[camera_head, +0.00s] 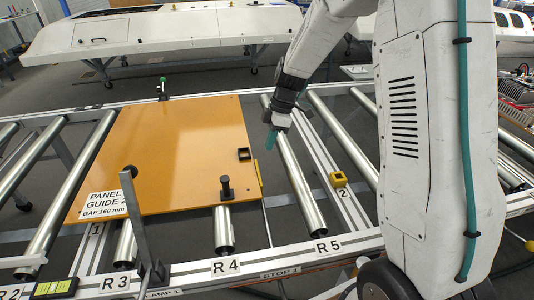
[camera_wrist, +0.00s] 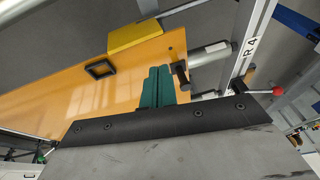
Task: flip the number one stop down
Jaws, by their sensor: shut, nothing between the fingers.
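A STOP 1 label (camera_head: 281,272) is on the front rail. A yellow plate (camera_head: 258,174), which looks like the number one stop, stands at the right edge of the orange panel (camera_head: 180,150); it also shows in the wrist view (camera_wrist: 135,36). A thin rod runs from near it toward the front rail. A lever with a red knob (camera_wrist: 278,90) shows in the wrist view beside the R4 label; I cannot tell which device it works.
A black post (camera_head: 225,187) and a black square fitting (camera_head: 244,154) are on the panel. An upright metal bracket (camera_head: 140,225) stands at the front left. A yellow block (camera_head: 338,179) marked 2 sits on the right rail. Bare rollers (camera_head: 298,180) lie right of the panel.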

